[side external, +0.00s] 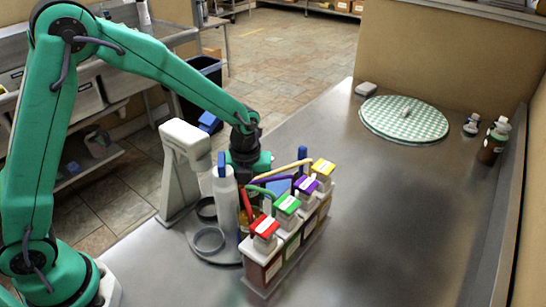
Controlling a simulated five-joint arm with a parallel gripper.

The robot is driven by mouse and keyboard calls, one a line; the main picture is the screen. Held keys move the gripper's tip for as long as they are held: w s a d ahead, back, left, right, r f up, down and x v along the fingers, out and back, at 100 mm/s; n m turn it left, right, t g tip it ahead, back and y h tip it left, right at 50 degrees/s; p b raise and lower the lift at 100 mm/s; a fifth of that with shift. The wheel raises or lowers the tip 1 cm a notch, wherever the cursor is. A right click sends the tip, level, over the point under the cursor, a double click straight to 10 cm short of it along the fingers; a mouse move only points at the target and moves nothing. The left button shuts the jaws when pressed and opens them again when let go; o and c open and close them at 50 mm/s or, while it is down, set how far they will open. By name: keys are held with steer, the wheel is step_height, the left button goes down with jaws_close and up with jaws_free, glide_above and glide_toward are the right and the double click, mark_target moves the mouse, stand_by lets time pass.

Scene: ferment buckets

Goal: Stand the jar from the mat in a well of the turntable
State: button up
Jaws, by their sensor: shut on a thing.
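The turntable is a low grey disc (228,257) on the steel counter, with raised ring wells. An empty well (207,240) faces the camera and another dark ring lies behind it. A white bottle with a blue cap (225,205) stands upright on the disc. My gripper (249,180) points down just behind and right of this bottle, shut on a jar. Only an amber-brown patch of the jar (252,214) shows, low between the bottle and the coloured bottles. Its base and the fingertips are hidden, so I cannot tell whether it rests in a well. The round green-checked mat (385,128) carries one small pale object.
A caddy of sauce bottles with red, green, purple and yellow tops (288,225) stands close to the right of my gripper. A pale upright stand (183,170) is behind left. Small bottles (494,140) stand far right. The counter's middle right is clear.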

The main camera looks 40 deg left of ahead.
stand_by(0.9)
steer(key=o, duration=1.7)
steer(key=shift+f, duration=0.1)
steer(key=shift+o, duration=0.2)
step_height(320, 180, up, 8)
stand_by(0.5)
stand_by(0.5)
